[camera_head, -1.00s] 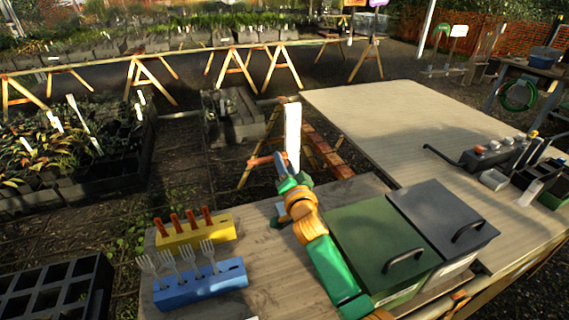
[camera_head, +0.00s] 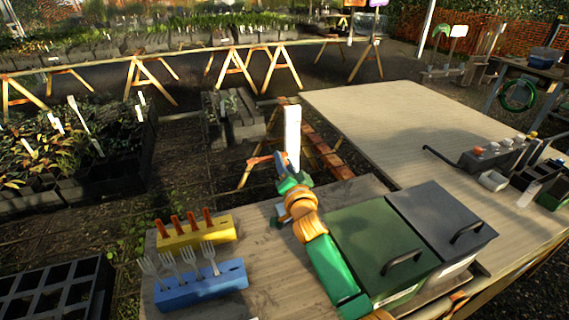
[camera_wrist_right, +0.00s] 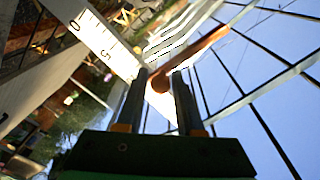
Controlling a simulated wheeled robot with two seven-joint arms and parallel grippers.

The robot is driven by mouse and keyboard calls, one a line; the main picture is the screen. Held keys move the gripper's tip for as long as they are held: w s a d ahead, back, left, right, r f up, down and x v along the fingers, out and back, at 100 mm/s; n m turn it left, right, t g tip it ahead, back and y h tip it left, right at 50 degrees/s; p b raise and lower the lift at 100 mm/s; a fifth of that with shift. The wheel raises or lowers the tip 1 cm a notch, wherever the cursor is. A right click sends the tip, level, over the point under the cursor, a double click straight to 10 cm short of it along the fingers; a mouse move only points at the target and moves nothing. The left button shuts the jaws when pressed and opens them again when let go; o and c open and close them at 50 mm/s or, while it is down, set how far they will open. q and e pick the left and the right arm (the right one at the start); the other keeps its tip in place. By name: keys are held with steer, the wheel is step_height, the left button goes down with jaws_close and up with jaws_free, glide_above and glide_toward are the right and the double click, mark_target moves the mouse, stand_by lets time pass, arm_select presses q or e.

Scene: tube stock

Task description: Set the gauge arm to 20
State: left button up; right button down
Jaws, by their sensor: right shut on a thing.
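A white upright gauge post (camera_head: 292,135) stands behind the near table's back edge in the head view. The white scale board (camera_wrist_right: 105,42) shows in the right wrist view with dark marks, among them a 0 and a 5. An orange gauge arm (camera_wrist_right: 190,55) slants across that view, its lower end between my right gripper's fingers. In the head view the orange arm (camera_head: 262,159) sticks out left of the post. My right gripper (camera_head: 284,172) is at the post's foot, shut on the gauge arm; it also shows in the right wrist view (camera_wrist_right: 160,88). The pointer's exact reading cannot be made out.
A yellow block (camera_head: 195,233) with orange-handled tools and a blue block (camera_head: 200,287) with forks stand at the front left. A green lidded bin (camera_head: 375,240) and a grey lidded bin (camera_head: 440,220) stand right of my arm. The far table top (camera_head: 390,120) is largely clear.

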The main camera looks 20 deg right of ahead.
step_height(320, 180, up, 10)
steer(key=p, duration=0.7)
steer(key=shift+f, duration=0.35)
steer(key=c, duration=0.7)
jaws_free()
steer(key=shift+f, duration=0.1)
steer(key=s, duration=0.7)
steer(key=shift+a+b, duration=0.3)
steer(key=shift+b, duration=0.1)
